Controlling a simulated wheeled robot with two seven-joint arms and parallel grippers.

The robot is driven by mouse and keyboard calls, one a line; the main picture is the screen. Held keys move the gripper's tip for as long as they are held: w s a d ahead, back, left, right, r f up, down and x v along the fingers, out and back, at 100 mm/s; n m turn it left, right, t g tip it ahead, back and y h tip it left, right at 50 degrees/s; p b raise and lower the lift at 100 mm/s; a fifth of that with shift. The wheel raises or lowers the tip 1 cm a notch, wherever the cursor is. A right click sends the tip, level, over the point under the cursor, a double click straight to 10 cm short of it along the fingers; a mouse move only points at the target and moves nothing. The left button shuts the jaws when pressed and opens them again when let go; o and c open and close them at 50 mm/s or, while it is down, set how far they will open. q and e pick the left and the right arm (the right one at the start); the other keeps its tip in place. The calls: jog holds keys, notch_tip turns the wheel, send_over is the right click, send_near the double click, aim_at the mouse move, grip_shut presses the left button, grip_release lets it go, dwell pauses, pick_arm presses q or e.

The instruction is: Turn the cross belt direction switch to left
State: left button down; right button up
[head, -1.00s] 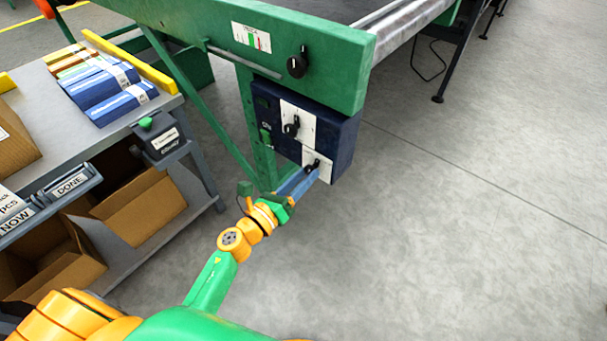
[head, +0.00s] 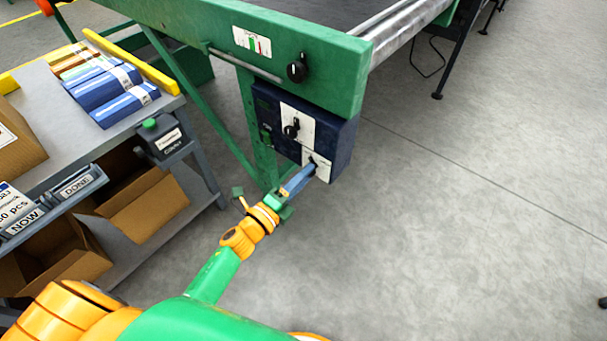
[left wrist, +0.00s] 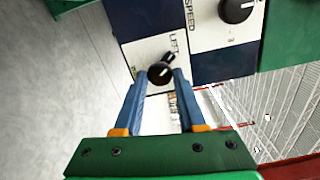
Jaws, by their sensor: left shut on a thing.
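The cross belt direction switch is a small black knob (left wrist: 160,73) on a white plate (left wrist: 150,50), low on a dark blue control box (head: 345,140) under the green machine frame. A label reading "LEFT" is partly visible beside the knob in the left wrist view, and the knob's pointer is angled towards the label's side. My left gripper (left wrist: 160,80) has its blue fingers closed on the knob, one on each side. In the head view the fingers (head: 308,170) reach the lower plate and hide most of the knob. My right gripper is not in view.
A second black knob, marked "SPEED" (left wrist: 236,10), sits next to the switch. Another black knob (head: 297,72) is on the green frame above the box. A grey bench (head: 62,150) with boxes stands at left.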

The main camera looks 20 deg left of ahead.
pick_arm(q)
jog(key=shift+n, duration=0.7)
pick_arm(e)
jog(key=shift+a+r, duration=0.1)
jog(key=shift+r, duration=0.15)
pick_arm(q)
jog(key=shift+n, duration=0.3)
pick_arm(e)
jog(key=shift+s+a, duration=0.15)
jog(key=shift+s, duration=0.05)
pick_arm(q)
jog(key=c, duration=0.5)
grip_release()
jog(key=p+v, duration=0.1)
jog(key=v, duration=0.6)
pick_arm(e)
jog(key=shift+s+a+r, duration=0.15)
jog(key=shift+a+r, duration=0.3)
